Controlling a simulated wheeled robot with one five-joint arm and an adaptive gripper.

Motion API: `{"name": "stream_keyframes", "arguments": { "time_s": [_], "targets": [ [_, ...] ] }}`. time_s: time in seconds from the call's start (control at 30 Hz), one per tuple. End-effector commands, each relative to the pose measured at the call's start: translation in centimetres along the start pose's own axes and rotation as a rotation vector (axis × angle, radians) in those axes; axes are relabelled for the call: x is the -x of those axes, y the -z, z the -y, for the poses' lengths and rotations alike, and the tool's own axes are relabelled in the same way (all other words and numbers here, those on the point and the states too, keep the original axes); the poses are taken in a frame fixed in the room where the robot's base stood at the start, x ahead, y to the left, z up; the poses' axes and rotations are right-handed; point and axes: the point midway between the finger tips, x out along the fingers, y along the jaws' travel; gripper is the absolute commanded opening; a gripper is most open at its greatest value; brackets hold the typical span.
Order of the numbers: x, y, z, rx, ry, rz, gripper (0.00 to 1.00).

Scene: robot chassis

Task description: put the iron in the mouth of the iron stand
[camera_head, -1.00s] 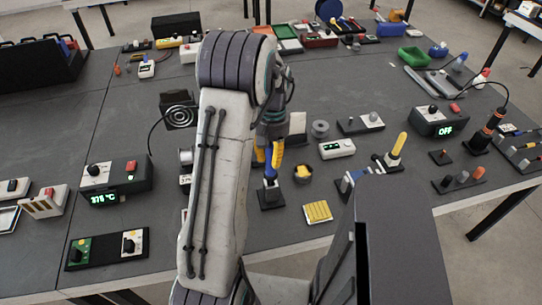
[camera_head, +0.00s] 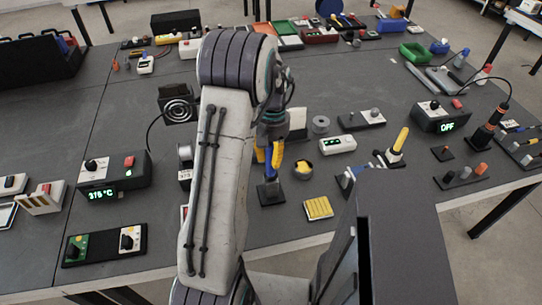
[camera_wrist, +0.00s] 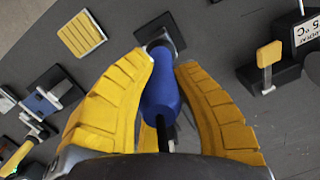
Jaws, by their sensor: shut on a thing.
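The iron (camera_wrist: 160,95) has a blue handle, upright between my gripper's yellow fingers in the wrist view. My gripper (camera_head: 271,156) is shut on this handle. The handle's far end is at a small black block (camera_head: 271,193), also seen in the wrist view (camera_wrist: 172,30); I cannot tell whether the iron still sits in it. The iron stand (camera_head: 179,105) appears to be the black block with a metal spiral mouth, left of my arm in the head view. My gripper is apart from it, and my arm link lies between them in the picture.
A yellow ribbed pad (camera_head: 318,208), a white display box (camera_head: 337,145) and a yellow-handled tool (camera_head: 398,143) stand right of my gripper. Bare table lies left of the spiral.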

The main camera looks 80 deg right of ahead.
Motion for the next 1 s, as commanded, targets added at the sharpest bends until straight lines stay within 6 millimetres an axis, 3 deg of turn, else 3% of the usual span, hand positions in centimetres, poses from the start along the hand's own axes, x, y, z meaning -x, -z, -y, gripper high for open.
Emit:
{"name": "stream_keyframes", "arguments": {
  "time_s": [0.6,0.63,0.87,1.0],
  "targets": [
    [-1.4,0.2,0.0,0.000,0.000,0.000,0.00],
    [-1.3,0.2,0.0,0.000,0.000,-0.001,0.28],
    [-1.3,0.2,0.0,0.000,0.000,0.000,0.49],
    [-1.3,0.2,0.0,0.000,0.000,0.000,0.49]
  ]
}}
